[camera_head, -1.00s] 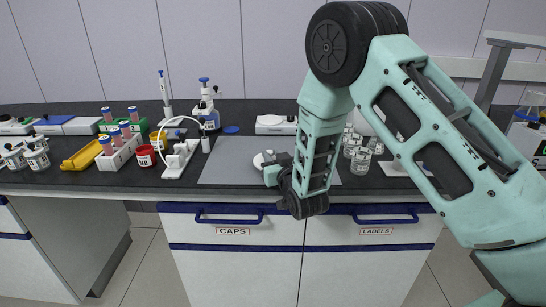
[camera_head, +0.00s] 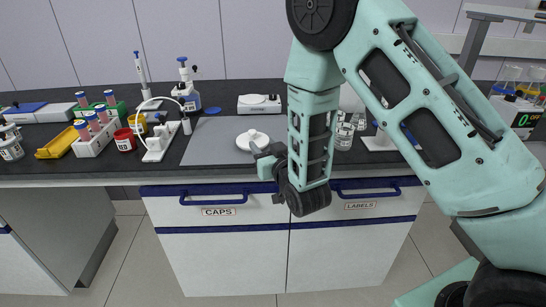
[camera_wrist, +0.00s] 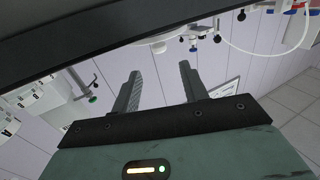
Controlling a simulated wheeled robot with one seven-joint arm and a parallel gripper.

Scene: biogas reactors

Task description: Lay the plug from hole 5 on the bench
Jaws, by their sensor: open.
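My gripper (camera_head: 262,155) is at the bench's front edge in the head view, partly hidden by my own wrist. In the wrist view my gripper (camera_wrist: 160,72) has its two dark fingers apart with nothing between them. I cannot make out a plug or a hole marked 5 in either view. The dark bench (camera_head: 225,90) carries a grey mat (camera_head: 210,150). A white round piece with a raised knob (camera_head: 252,139) lies on the mat, just beyond my gripper; I cannot tell whether it is a plug.
Tube racks (camera_head: 95,137), a yellow tray (camera_head: 58,144), a red container (camera_head: 124,139) and a white stand (camera_head: 160,143) fill the left. A white flat device (camera_head: 259,104) stands behind the mat. Clear jars (camera_head: 345,135) stand right of my wrist. The mat's left part is bare.

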